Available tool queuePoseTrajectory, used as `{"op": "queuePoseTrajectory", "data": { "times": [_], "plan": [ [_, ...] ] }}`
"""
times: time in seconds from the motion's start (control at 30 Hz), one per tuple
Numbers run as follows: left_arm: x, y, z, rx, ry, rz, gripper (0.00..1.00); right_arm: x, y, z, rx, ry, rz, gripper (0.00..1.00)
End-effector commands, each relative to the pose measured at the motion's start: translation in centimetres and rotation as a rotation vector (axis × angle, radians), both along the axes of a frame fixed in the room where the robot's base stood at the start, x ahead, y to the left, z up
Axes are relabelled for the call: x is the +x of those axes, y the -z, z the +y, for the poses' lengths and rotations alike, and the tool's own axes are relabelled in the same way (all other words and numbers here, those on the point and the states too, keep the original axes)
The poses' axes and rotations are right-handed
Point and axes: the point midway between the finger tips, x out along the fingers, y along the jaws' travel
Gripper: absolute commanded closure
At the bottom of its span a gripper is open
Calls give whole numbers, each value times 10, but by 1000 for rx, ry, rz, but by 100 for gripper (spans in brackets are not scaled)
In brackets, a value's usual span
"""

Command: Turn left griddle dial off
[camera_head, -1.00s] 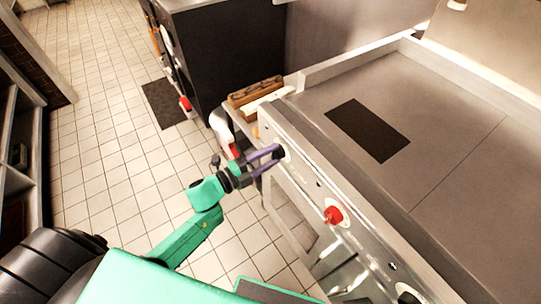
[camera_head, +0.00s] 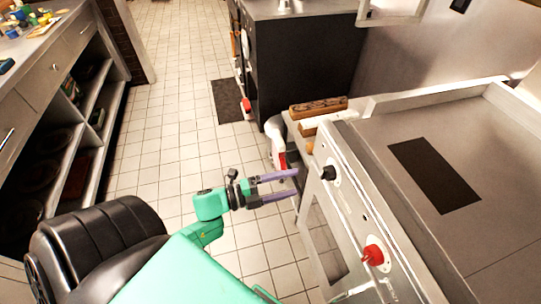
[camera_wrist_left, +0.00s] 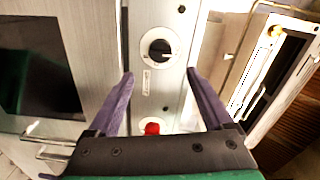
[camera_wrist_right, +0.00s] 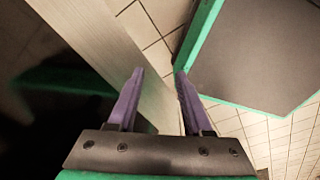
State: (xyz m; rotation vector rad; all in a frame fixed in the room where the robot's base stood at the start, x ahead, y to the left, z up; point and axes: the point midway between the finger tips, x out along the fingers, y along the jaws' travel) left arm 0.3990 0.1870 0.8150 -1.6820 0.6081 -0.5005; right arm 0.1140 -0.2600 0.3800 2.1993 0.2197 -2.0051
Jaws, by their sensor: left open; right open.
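The griddle (camera_head: 372,130) stands at the right of the head view, with its dials on the sloping front panel. The black dial (camera_head: 328,173) sits on a pale round plate near the panel's far left end. It also shows in the left wrist view (camera_wrist_left: 159,48), beyond the fingertips, with a pale mark on its face. A red dial (camera_head: 373,255) is farther along the panel. My left gripper (camera_head: 298,184) is open and empty, facing the black dial with a gap. My right gripper (camera_wrist_right: 159,73) is open and empty beside a pale panel, seen only in its wrist view.
A wooden block (camera_head: 318,107) and rolled items lie on a ledge left of the griddle. A black cabinet (camera_head: 300,65) stands behind, with a dark mat (camera_head: 230,100) on the tiled floor. Shelves (camera_head: 85,110) line the left. The floor between is clear.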

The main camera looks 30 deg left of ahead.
Motion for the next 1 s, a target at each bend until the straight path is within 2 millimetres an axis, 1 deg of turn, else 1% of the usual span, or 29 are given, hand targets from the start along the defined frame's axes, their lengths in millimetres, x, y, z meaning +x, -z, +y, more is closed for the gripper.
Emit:
{"op": "queuePoseTrajectory", "data": {
  "times": [0.03, 0.1, 0.23, 0.33, 0.73, 0.8, 0.87, 0.93, 0.97, 1.0],
  "plan": [
    [-11, 3, 9, 1, -2, 5, 15, 0, 3, 0, 0, 0, 0, 50],
    [-23, 2, 18, 0, 0, 4, 15, 0, 4, 0, 0, 0, 0, 50],
    [-36, 1, 30, 0, -1, 2, 15, 0, 4, 0, 0, 0, 0, 50],
    [-39, 0, 32, -1, 0, -1, 15, 0, 4, 0, 0, 0, 0, 50],
    [-38, 0, 32, -1, -1, -1, 15, 0, 4, 0, 0, 0, 0, 50],
    [-37, 2, 33, -3, -8, 7, 15, 0, 4, 0, 0, 0, 0, 50],
    [-35, 13, 40, -16, -43, 44, 15, 0, 3, 0, 0, 0, 0, 50],
    [-29, 41, 58, -49, -134, 136, 15, 0, 2, 0, 0, 0, 0, 50],
    [-28, 60, 69, -71, -189, 196, 15, 0, 1, 0, 0, 0, 0, 50],
    [-27, 89, 84, -108, -273, 288, 15, 0, -1, 0, 0, 0, 0, 50]
  ]
}}
